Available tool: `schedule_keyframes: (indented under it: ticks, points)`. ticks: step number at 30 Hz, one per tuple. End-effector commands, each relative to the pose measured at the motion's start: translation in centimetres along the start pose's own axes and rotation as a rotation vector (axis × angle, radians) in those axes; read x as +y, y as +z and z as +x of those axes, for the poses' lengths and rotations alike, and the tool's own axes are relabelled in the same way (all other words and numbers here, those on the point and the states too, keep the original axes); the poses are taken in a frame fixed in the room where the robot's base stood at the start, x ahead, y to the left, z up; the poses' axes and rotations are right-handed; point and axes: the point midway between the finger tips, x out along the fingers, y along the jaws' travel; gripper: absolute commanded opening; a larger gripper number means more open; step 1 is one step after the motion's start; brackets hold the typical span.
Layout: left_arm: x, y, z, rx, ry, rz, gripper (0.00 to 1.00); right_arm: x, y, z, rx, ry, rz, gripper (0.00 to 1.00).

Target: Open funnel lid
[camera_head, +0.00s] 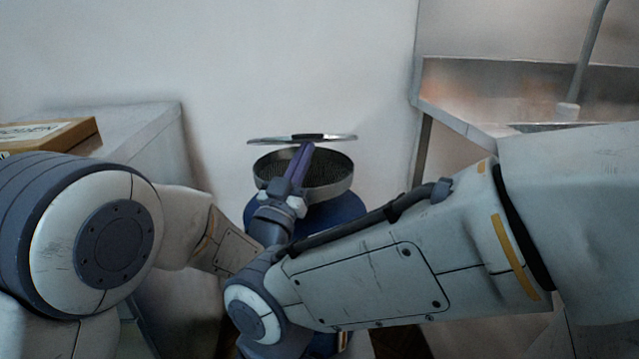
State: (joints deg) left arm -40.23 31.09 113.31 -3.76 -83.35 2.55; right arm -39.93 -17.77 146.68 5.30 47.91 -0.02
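The funnel (338,183) is a round metal bowl with a dark mesh inside, set on a blue drum-like body (347,210). The funnel lid (265,141), a thin round disc with a dark handle on top, is raised above the funnel and nearly level, with a gap between lid and rim.
A metal sink counter (480,95) with a grey pole (590,50) stands at the right. A grey cabinet (140,125) with a cardboard box (60,136) is at the left. A plain wall (300,60) is behind the funnel.

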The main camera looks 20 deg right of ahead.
Motion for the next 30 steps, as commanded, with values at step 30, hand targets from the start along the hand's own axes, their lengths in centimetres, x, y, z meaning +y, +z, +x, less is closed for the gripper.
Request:
schedule_keyframes:
  ticks: [30]
  points:
    - [-1.0, -3.7, 4.5, -0.002, 0.003, -0.001, 0.00, -0.2, -0.1, -2.7, 0.000, 0.000, 0.000, 0.50]
